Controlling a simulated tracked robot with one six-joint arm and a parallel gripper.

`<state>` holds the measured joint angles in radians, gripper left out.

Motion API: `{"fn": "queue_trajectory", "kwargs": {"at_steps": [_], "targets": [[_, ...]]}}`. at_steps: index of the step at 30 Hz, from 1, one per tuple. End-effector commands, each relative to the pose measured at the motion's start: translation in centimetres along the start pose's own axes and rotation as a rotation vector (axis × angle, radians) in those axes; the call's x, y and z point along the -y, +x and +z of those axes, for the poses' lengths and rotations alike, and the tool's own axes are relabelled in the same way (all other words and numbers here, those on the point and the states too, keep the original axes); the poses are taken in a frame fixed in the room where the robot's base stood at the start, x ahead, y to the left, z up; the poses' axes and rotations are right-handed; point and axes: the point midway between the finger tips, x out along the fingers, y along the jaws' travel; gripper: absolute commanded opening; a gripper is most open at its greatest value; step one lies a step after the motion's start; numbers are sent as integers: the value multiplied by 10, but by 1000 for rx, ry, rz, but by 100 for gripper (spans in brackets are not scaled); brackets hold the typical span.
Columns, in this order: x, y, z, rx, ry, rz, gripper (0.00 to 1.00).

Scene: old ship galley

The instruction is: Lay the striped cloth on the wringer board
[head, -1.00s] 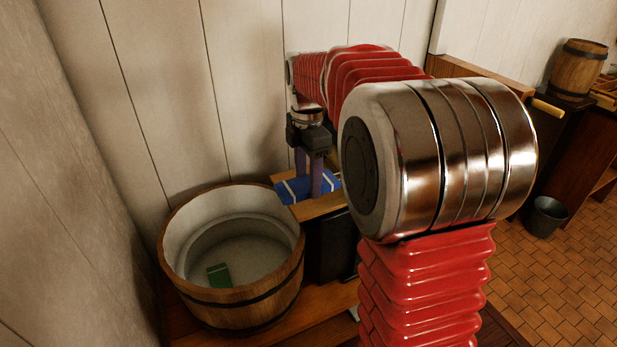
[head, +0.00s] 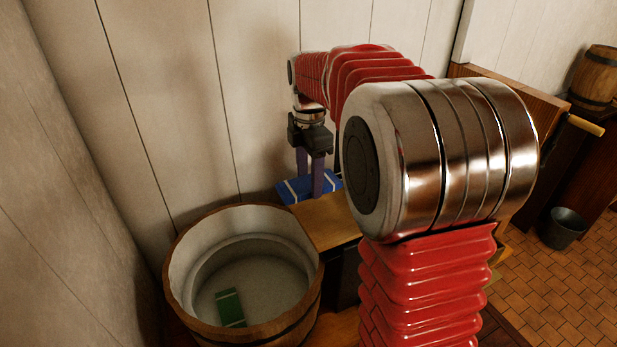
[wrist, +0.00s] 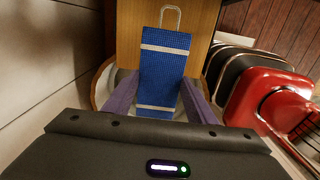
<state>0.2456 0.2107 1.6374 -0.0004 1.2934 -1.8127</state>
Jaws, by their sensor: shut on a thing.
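The striped cloth, blue with white bands, shows in the head view (head: 294,189) at the back edge of the wooden board, and in the wrist view (wrist: 165,68). My gripper (head: 310,185) points down and is shut on the cloth, with its purple fingers on both sides of it; in the wrist view the fingers (wrist: 160,92) flank its nearer part. The wringer board (head: 330,219) is bare in front of the cloth, partly hidden by my arm. In the wrist view the board (wrist: 205,22) lies beyond the cloth. I cannot tell whether the cloth touches it.
A round wooden tub (head: 182,308) stands just in front and left of the board, with a green striped piece (head: 229,307) inside. Panelled wall closes in behind and left. A dark bucket (head: 563,228) stands on the tiled floor at right, below a small barrel (head: 594,78).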

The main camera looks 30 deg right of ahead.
Motion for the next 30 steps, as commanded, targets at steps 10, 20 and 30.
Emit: {"fn": "queue_trajectory", "kwargs": {"at_steps": [10, 20, 30], "targets": [[0, 2, 1, 0, 0, 0, 28], [0, 21, 9, 0, -1, -1, 28], [0, 48, 21, 0, -1, -1, 28]]}}
